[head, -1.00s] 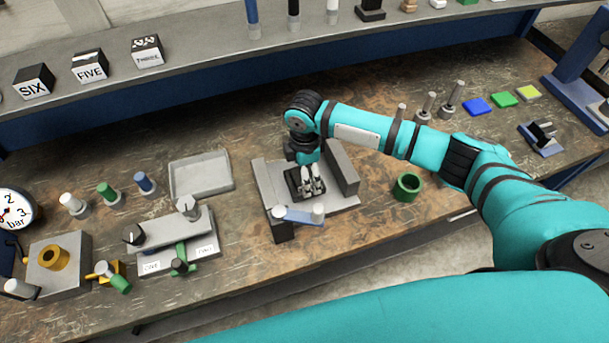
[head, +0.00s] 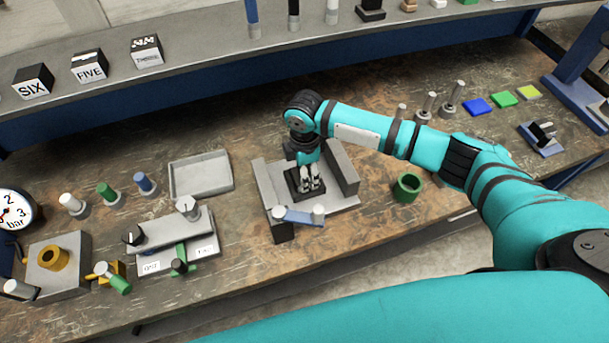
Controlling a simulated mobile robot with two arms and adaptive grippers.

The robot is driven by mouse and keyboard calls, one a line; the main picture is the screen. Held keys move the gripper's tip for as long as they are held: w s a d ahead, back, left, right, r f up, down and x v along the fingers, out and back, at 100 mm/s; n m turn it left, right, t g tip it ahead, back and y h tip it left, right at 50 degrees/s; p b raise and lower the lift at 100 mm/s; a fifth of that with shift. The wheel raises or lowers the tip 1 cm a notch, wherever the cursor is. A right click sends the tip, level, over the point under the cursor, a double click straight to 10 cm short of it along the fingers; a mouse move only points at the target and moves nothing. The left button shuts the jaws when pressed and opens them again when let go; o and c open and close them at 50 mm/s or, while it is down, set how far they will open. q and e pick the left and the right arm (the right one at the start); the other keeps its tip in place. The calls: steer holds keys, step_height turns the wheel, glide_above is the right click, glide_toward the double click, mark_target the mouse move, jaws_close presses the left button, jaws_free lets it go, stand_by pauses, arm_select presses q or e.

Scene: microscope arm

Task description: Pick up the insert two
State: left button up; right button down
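My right gripper (head: 312,186) reaches down, fingers low, at a black block (head: 296,188) in the middle of a grey fixture (head: 268,183). The fixture stands on the bench and has a raised grey wall (head: 343,166) on its right. The fingertips are small and close together. I cannot tell if they are shut on anything. No label reading two is legible, so I cannot say for sure which thing is insert two. My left gripper is not in view.
A blue lever (head: 300,217) lies along the fixture's front. A green ring (head: 407,187) stands to its right and an empty grey tray (head: 200,188) to its left. A clamp fixture (head: 170,231) is further left. Cubes, including one marked FIVE (head: 90,67), sit on the shelf.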

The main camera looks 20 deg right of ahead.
steer(key=shift+w+r, duration=0.1)
steer(key=shift+r, duration=0.15)
